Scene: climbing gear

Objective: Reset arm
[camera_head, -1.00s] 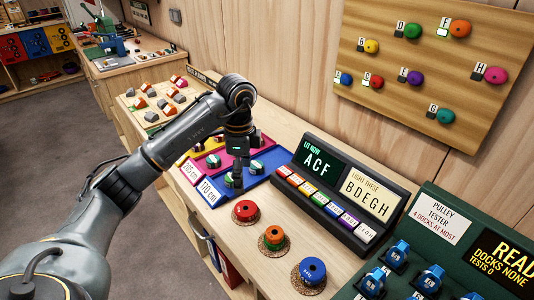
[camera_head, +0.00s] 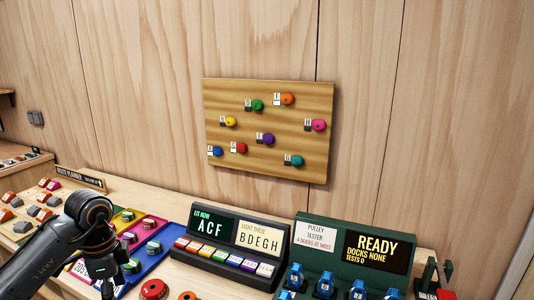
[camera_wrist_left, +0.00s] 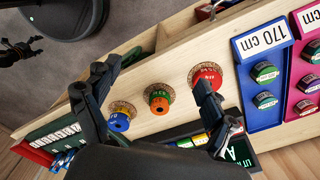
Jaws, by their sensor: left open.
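My left arm reaches in from the lower left of the head view, and my left gripper (camera_head: 112,288) hangs at the bottom edge over the bench, partly cut off. In the left wrist view my left gripper (camera_wrist_left: 158,76) has its two fingers wide apart with nothing between them. It is above the bench near three spools: red (camera_wrist_left: 206,76), orange and green (camera_wrist_left: 158,98), and blue (camera_wrist_left: 119,120). What looks like my right gripper (camera_wrist_left: 20,48) shows small and dark at the left edge; its jaws are unclear.
A console (camera_head: 235,235) reading "ACF" and "BDEGH" and a green pulley tester (camera_head: 350,245) reading "READY" stand on the bench. A wooden board (camera_head: 225,98) with coloured holds hangs on the wall. A blue 170 cm tray (camera_wrist_left: 250,95) and pink tray (camera_wrist_left: 296,105) lie nearby.

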